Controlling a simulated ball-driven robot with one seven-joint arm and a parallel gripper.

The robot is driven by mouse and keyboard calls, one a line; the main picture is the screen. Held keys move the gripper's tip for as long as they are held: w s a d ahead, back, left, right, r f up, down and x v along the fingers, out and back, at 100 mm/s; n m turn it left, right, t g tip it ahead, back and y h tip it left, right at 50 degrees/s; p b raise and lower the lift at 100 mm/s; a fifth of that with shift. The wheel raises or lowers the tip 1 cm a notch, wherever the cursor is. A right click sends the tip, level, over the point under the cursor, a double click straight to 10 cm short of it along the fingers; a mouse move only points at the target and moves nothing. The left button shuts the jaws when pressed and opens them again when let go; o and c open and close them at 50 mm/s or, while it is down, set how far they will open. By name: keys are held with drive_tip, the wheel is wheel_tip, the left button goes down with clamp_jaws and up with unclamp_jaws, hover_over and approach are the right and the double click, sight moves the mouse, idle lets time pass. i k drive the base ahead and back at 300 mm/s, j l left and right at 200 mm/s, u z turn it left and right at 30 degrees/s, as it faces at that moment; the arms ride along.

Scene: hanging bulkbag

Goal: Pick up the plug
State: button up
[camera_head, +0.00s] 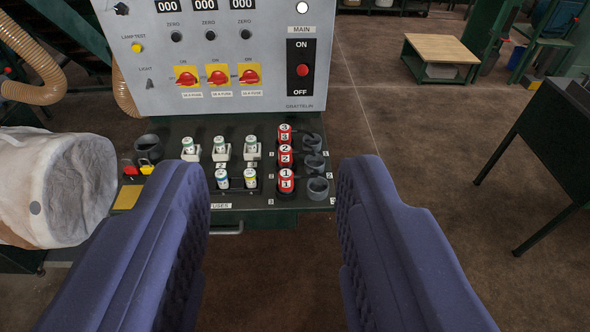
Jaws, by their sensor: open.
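Red-and-white plugs numbered 1 (286,183), 2 (286,156) and 3 (285,134) stand upright in a column on the dark shelf (240,130) of the control cabinet. The picture does not tell which one the task means. My gripper (275,172) shows as two blue padded fingers spread wide, open and empty. In the picture the plugs lie between the fingertips, nearer the right finger. The fingers look well short of the shelf and touch nothing.
Dark round sockets (317,188) sit right of the plugs, with several white fuses (250,178) to their left. Yellow and red padlocks (147,166) and a white bag (50,190) are further left. A dark table (555,125) stands right. Open floor lies between.

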sight(286, 177)
drive_tip(key=i+j, duration=0.4)
drive_tip(key=i, duration=0.25)
drive_tip(key=i+j+z, duration=0.1)
drive_tip(key=i+j, duration=0.3)
drive_tip(key=i, duration=0.25)
drive_tip(key=i+j, duration=0.45)
drive_tip(key=i, duration=0.15)
